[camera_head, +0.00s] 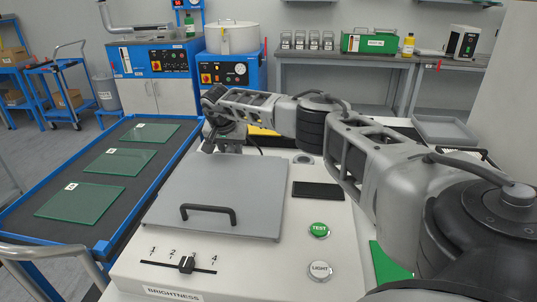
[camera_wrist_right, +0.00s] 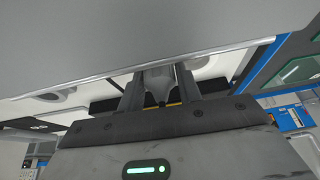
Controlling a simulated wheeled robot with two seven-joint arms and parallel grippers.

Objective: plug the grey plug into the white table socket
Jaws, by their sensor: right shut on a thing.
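My right gripper (camera_head: 224,148) is at the back left corner of the white machine top, just behind the grey lid. In the right wrist view its two fingers (camera_wrist_right: 160,88) are shut on a grey plug (camera_wrist_right: 158,77). A dark cable (camera_head: 254,145) runs near the gripper in the head view. I cannot make out a socket opening. A round pale fitting (camera_wrist_right: 197,63) shows close behind the fingers, partly hidden by them. Whether the plug touches it cannot be told. My left gripper is not in view.
The grey lid (camera_head: 225,185) with a black handle (camera_head: 208,210) lies in front of the gripper. A round fitting (camera_head: 303,159), a dark panel (camera_head: 318,191) and a green TEST button (camera_head: 319,230) are to its right. A blue-edged table (camera_head: 75,232) with glass plates stands left.

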